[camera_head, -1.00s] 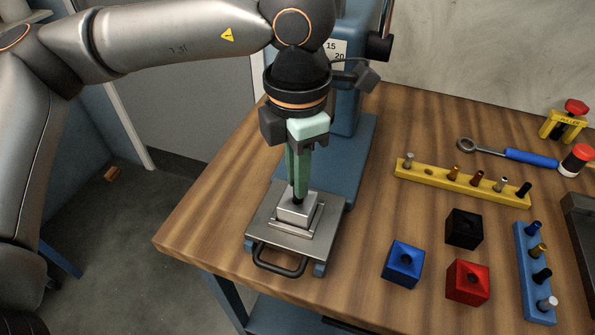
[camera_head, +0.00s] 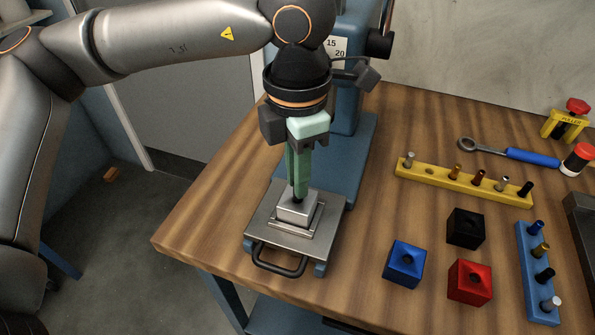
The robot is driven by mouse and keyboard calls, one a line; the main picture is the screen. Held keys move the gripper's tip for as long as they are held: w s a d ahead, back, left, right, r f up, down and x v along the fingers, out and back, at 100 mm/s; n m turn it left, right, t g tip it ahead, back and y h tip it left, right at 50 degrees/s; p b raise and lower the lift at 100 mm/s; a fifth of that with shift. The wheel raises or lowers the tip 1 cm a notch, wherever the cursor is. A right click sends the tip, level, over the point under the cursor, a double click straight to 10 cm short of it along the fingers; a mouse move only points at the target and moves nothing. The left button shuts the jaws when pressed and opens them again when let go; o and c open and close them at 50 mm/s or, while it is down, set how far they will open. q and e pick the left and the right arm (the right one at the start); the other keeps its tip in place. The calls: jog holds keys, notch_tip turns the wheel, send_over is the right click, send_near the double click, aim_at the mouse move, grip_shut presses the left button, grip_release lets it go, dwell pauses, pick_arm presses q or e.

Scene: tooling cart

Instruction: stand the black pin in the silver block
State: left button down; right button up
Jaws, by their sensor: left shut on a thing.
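The silver block (camera_head: 297,211) sits on a grey metal plate with a black handle, at the foot of the blue press. My left gripper (camera_head: 299,190) points straight down just above the block, its green fingers shut on the black pin (camera_head: 298,198). Only a short dark piece of the pin shows below the fingertips, at the top of the block. It looks upright. I cannot tell how deep it sits in the hole, as the fingers and block hide it. My right gripper is not in view.
Blue (camera_head: 405,264), black (camera_head: 465,229) and red (camera_head: 469,282) blocks stand to the right. A yellow rack (camera_head: 440,180) and a blue rack (camera_head: 530,270) hold several pins. A blue-handled wrench (camera_head: 532,157) lies behind. The blue press (camera_head: 350,160) stands close behind my left gripper.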

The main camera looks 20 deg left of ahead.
pick_arm(q)
jog(key=shift+c, duration=1.9)
grip_release()
jog(key=shift+r, duration=0.1)
jog(key=shift+r+p, duration=1.7)
jog(key=shift+r, duration=1.2)
